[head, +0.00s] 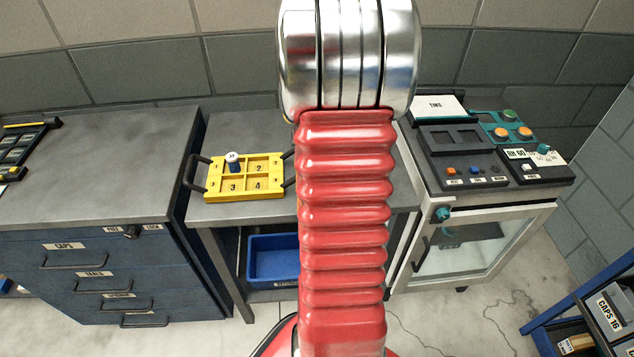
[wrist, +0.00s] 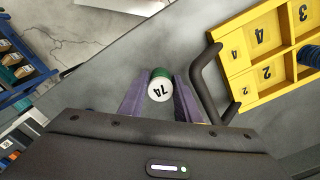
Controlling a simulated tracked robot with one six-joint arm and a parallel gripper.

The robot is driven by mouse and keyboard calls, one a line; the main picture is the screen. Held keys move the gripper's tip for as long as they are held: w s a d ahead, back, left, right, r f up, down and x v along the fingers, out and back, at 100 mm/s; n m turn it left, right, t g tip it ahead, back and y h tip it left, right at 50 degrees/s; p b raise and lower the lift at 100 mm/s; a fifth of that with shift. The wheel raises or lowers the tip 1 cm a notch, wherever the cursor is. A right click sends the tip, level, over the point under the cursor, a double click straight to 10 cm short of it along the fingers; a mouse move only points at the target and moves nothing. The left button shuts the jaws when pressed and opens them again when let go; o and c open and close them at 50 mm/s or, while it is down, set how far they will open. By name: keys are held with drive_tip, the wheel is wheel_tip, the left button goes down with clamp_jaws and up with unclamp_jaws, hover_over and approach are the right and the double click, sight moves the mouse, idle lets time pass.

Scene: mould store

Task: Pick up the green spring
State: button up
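In the head view my red arm covers the spring and the gripper.
A yellow tray (head: 252,192) with numbered compartments and dark handles sits left of my arm; one handle lies close to my right finger in the wrist view. A blue spring (head: 233,162) with a white cap stands in it. A blue bin (head: 262,276) is below.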

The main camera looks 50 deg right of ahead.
drive_tip(key=c, duration=0.6)
drive_tip(key=shift+r, duration=0.15)
drive_tip(key=shift+c, duration=0.2)
wheel_tip(320, 180, up, 10)
drive_tip(key=shift+f, duration=0.15)
idle(0.6)
drive_tip(key=shift+r, duration=0.5)
